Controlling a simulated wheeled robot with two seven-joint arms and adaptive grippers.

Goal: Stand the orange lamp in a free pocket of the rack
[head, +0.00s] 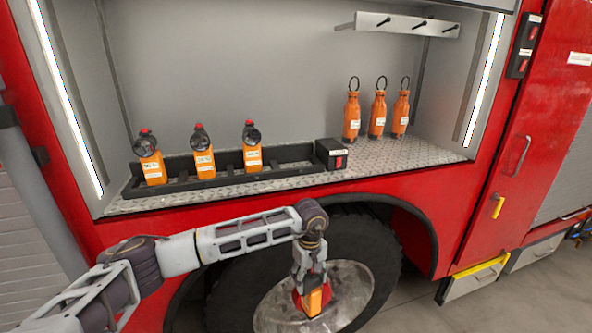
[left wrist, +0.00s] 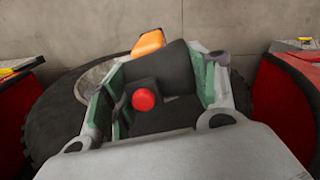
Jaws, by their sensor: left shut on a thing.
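The orange lamp (head: 314,299) hangs below my left gripper (head: 310,272), low in front of the truck's wheel. My left gripper is shut on it. In the left wrist view, the lamp's dark head with a red knob (left wrist: 145,99) sits between the fingers of my left gripper (left wrist: 165,90), and its orange body (left wrist: 149,43) shows beyond. The black rack (head: 228,178) stands on the compartment floor, above and to the left of the gripper. Several pockets are in it; three similar orange lamps stand upright in its left and middle part. Its right part looks empty. My right gripper is not in view.
A black box with a red switch (head: 331,154) stands at the rack's right end. Three orange bottles with rings (head: 377,112) stand further right, below a wall bracket (head: 407,24). The compartment's front edge lies above the wheel (head: 362,262).

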